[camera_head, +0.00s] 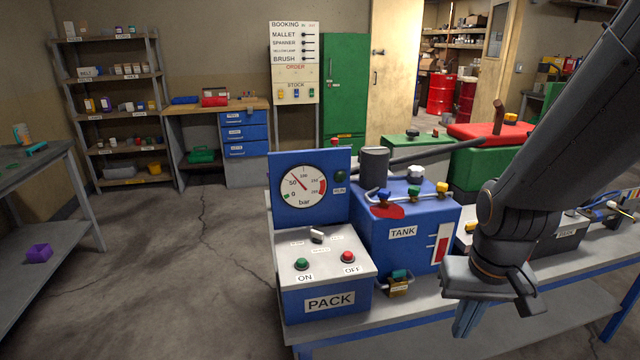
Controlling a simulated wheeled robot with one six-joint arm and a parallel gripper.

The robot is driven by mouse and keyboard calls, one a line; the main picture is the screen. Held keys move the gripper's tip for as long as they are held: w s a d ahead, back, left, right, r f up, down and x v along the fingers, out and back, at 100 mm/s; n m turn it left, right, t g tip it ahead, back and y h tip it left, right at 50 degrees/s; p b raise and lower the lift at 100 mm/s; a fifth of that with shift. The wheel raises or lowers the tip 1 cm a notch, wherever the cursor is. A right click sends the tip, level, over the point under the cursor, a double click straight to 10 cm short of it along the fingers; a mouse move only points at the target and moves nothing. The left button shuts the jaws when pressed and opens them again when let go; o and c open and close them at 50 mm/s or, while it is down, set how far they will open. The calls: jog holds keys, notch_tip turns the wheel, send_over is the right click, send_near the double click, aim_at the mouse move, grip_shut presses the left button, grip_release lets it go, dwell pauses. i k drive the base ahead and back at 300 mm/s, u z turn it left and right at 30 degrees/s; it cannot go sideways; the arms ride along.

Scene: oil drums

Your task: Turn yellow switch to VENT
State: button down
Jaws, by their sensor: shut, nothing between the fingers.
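The blue box labelled PACK (310,285) stands on the bench with a light grey sloped top. A small whitish selector switch (317,236) sits on that top, with small labels around it that I cannot read. I cannot tell which of these is the yellow switch, and I see no readable VENT label. My gripper (468,320) is shut and empty, pointing down by the bench's front edge, right of the PACK box and apart from both.
The PACK box has a green ON button (302,264), a red OFF button (348,257) and a pressure gauge (303,186) behind. A padlock (399,285) hangs before the tank. A grey cylinder (374,167) and long handle rise behind.

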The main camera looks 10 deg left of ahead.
aim_at(469, 228)
jog(key=z, duration=1)
jog(key=k, duration=0.5)
jog(key=u, duration=0.5)
jog(key=i, duration=1)
jog(key=z, duration=0.05)
